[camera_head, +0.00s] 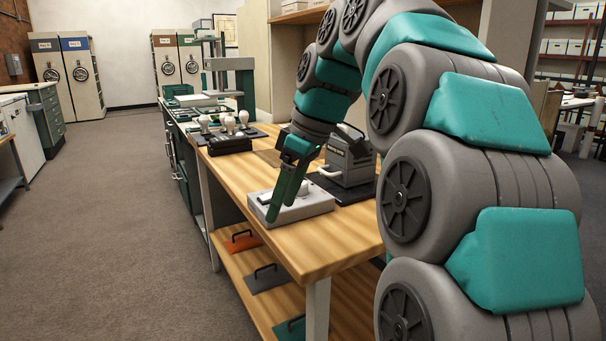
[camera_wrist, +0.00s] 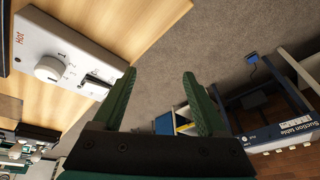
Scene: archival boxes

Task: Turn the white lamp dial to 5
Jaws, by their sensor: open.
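A pale control box (camera_head: 313,206) lies near the front edge of the wooden bench. In the wrist view its white panel (camera_wrist: 81,56) carries a round white dial (camera_wrist: 48,68), printed numerals, the red word "Hot" and a black switch (camera_wrist: 97,82). I cannot read which numeral the dial points to. My gripper (camera_head: 281,208) has green fingers that reach down over the box and hide part of it. In the wrist view my gripper (camera_wrist: 159,73) is open and empty, with the dial outside the fingers, left of the left finger and apart from it.
A grey machine (camera_head: 349,160) stands on a dark mat just behind the box. White bulbs (camera_head: 230,124) stand on a black base (camera_head: 228,141) farther along the bench (camera_head: 250,181). Handled plates lie on the lower shelf (camera_head: 337,290). The floor at left is clear.

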